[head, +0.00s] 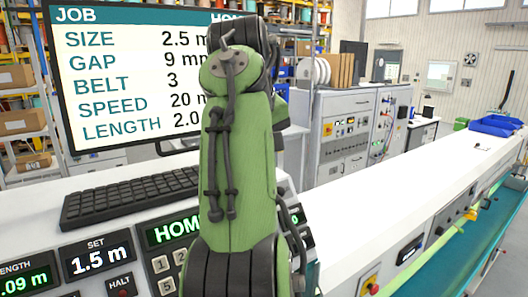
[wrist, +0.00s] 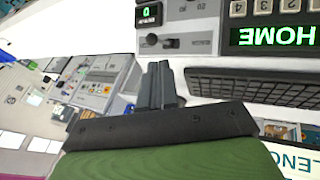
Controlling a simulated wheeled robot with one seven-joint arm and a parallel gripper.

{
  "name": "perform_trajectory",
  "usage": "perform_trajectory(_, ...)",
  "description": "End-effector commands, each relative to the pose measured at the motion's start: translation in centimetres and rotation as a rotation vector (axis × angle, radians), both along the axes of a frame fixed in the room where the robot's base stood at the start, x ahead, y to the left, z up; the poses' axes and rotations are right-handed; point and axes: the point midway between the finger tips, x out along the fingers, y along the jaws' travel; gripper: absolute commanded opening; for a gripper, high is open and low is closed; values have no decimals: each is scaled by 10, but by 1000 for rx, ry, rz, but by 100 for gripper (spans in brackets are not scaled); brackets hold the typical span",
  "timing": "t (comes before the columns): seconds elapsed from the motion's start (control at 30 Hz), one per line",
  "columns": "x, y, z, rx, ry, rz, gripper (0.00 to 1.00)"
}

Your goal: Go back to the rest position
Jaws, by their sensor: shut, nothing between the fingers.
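My gripper (wrist: 161,86) shows in the wrist view, its two dark fingers together with nothing between them. It is in the air near the control console, with the console panel and keyboard behind it in that view. In the head view my green arm stands upright in the middle and hides part of the monitor and console; the fingers cannot be made out there. The monitor (head: 120,80) reads JOB with size, gap, belt, speed and length lines. The console display (head: 172,231) reads HOME, partly hidden by my arm; it also shows in the wrist view (wrist: 270,36).
A black keyboard (head: 125,196) lies on the console below the monitor. A long white machine (head: 420,180) runs to the right, with blue bins (head: 495,125) at its far end. Grey cabinets (head: 350,130) stand behind. Shelves with boxes (head: 22,122) are at the left.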

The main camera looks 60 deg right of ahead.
Motion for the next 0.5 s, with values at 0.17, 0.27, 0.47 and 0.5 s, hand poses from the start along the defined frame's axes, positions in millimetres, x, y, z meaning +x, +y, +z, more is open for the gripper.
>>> perform_trajectory(0.17,0,0,0,0,0,0,0)
perform_trajectory(0.27,0,0,0,0,0,0,0)
perform_trajectory(0.47,0,0,-2,3,-4,3,0)
perform_trajectory(0.5,1,2,-5,12,-13,10,0)
